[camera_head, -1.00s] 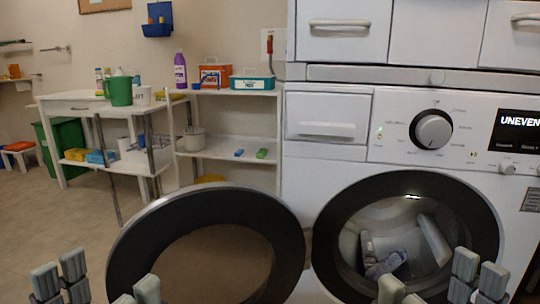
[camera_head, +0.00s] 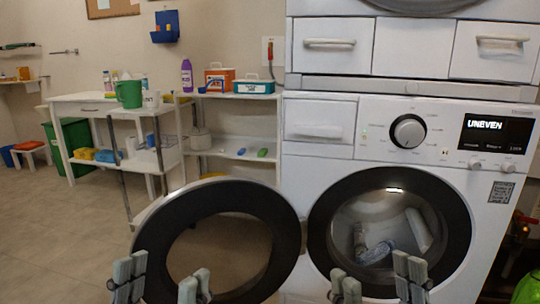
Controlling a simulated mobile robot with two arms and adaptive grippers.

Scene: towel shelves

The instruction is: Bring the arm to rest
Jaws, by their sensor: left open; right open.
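My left gripper (camera_head: 162,284) is open and empty at the bottom of the head view, in front of the open washer door (camera_head: 154,225). My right gripper (camera_head: 376,285) is open and empty at the bottom, in front of the washing machine's round opening. The washing machine (camera_head: 330,170) stands at the right, its door swung out to the left. Inside the drum (camera_head: 385,215) lie some pale and bluish cloth-like items. Its display (camera_head: 486,125) reads "UNEVEN". My arms are mostly below the picture's edge.
A white shelf (camera_head: 232,158) with detergent boxes and small blocks stands left of the washer. The floor (camera_head: 60,240) at the left is clear. A green object (camera_head: 527,288) shows at the bottom right.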

